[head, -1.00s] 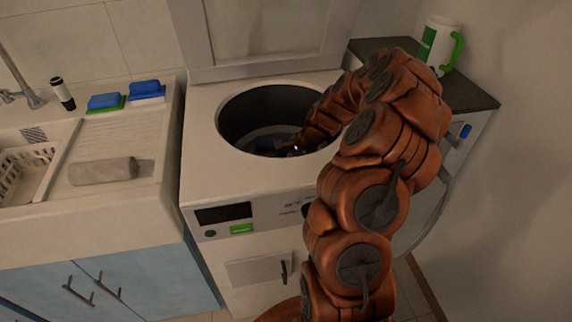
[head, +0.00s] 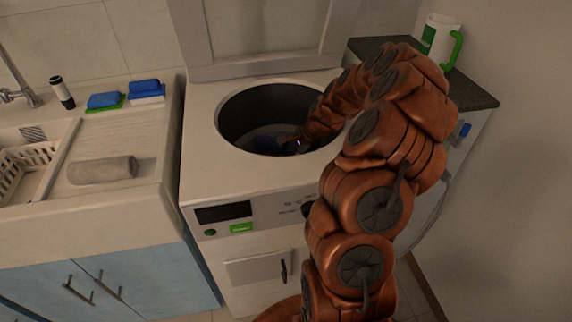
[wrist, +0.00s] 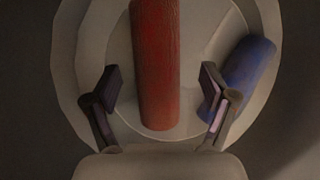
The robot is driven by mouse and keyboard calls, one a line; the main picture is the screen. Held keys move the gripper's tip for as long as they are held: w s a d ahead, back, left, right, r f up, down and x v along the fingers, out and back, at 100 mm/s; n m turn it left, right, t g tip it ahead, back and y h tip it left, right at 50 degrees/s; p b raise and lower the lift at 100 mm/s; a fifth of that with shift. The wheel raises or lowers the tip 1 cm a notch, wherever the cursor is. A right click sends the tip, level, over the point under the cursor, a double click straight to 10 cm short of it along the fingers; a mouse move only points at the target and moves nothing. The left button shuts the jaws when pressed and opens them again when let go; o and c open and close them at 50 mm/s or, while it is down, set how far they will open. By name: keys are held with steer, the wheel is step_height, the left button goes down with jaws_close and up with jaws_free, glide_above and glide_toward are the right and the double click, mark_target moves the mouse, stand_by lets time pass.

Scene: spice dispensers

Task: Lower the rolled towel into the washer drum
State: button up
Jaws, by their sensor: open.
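A red rolled towel (wrist: 156,70) lies in the washer drum (wrist: 115,40) in the wrist view, its upper end cut off by the frame. My gripper (wrist: 160,84) is open, with one finger on each side of the red roll and a visible gap on both sides. A blue roll (wrist: 243,75) lies to the right, partly behind the right finger. In the head view my gripper (head: 292,147) is down inside the open drum of the washer (head: 205,150), mostly hidden by my arm and shadow. A grey rolled towel (head: 102,169) lies on the sink's drainboard.
The washer's raised lid (head: 265,35) stands behind the drum opening. The sink (head: 120,140) is at left, with a white basket (head: 15,165), blue sponges (head: 104,100) and a small bottle (head: 62,93). A white-and-green mug (head: 438,40) stands on the dark counter at right.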

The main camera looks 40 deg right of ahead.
steer(key=v, duration=1)
steer(key=shift+r, duration=0.15)
